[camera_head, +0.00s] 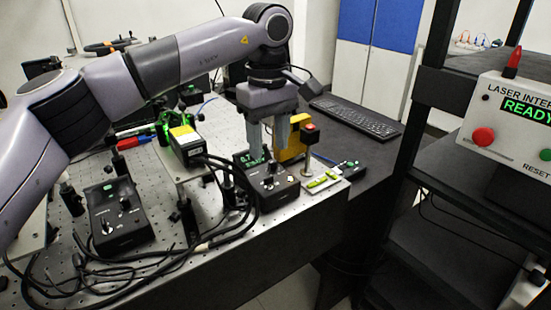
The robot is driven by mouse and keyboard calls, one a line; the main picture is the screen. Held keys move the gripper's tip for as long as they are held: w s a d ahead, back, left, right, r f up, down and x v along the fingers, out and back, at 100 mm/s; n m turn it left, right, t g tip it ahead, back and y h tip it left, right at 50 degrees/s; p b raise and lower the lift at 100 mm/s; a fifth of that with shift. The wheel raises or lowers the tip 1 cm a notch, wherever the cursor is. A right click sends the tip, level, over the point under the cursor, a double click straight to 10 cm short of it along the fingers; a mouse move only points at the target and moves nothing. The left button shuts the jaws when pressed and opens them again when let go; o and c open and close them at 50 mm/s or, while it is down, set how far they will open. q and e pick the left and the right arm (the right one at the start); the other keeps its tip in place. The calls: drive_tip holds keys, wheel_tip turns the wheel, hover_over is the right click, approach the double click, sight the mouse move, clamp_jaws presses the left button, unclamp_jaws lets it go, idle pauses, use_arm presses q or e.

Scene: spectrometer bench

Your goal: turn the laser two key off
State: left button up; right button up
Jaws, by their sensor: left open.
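A black laser control box (278,196) with a green lit display and small knobs on its sloped face stands near the bench's front edge. A second black control box (122,236), also with a small green display and knobs, stands further left. I cannot read which of them is laser two, and the key positions are too small to tell. My left gripper (268,153) points down with its fingers apart, just above the first box's panel. Its fingers partly cover the back of the panel and the display. I see nothing between the fingers. My right gripper is out of view.
Black cables (205,245) loop over the perforated bench between the boxes. A yellow device (293,146) and a post with a red-topped block (309,137) stand right of the gripper. A keyboard (355,117) lies behind. A laser interlock panel (515,130) reads READY at right.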

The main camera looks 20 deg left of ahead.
sight(268, 177)
use_arm(q)
drive_tip(key=shift+w+a+f, duration=0.1)
drive_tip(key=shift+f, duration=0.2)
drive_tip(key=f, duration=0.6)
drive_tip(key=shift+s+f, duration=0.2)
clamp_jaws()
